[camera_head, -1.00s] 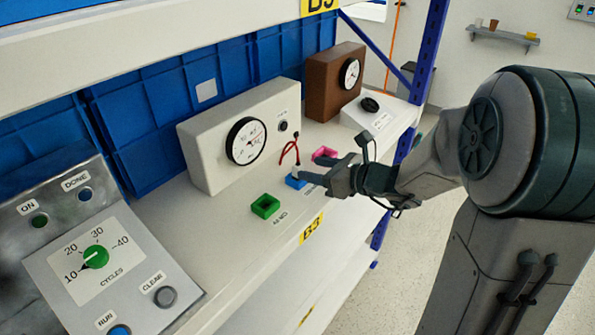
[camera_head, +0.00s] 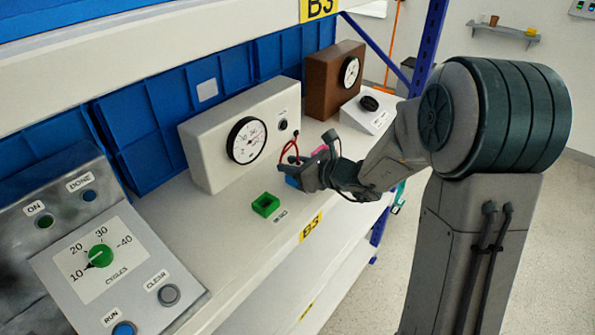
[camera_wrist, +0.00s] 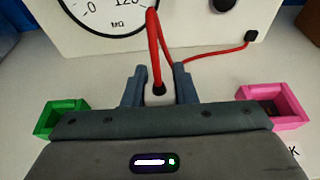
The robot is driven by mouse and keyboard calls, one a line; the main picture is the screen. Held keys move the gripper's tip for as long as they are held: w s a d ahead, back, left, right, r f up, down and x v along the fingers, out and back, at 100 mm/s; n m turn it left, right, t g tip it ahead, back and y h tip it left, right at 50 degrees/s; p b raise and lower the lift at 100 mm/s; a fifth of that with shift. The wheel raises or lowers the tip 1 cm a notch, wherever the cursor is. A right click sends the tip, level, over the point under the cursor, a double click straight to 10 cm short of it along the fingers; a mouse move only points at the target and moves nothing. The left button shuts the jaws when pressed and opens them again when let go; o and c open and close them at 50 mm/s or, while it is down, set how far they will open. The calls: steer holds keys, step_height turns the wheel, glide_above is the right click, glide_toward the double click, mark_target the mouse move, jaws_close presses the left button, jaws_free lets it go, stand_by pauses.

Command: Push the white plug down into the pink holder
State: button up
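The white plug (camera_wrist: 159,95) is between the two fingers of my gripper (camera_wrist: 160,90) in the wrist view, with a red cable coming out of its top. The fingers sit close against both its sides. In the head view my gripper (camera_head: 284,170) is at the blue holder (camera_head: 292,183), which is partly covered by it. I cannot tell whether the plug's lower end is in the blue holder. The pink holder (camera_wrist: 273,105) is an open square socket at the right in the wrist view. In the head view it is mostly hidden behind my gripper (camera_head: 319,150).
A green holder (camera_wrist: 62,119) stands left of my gripper. Behind is a white meter box (camera_head: 225,145) with a round dial, where the red cable (camera_wrist: 222,52) enters. A brown gauge box (camera_head: 333,78) and a small knob box (camera_head: 368,112) stand farther right.

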jaws_close()
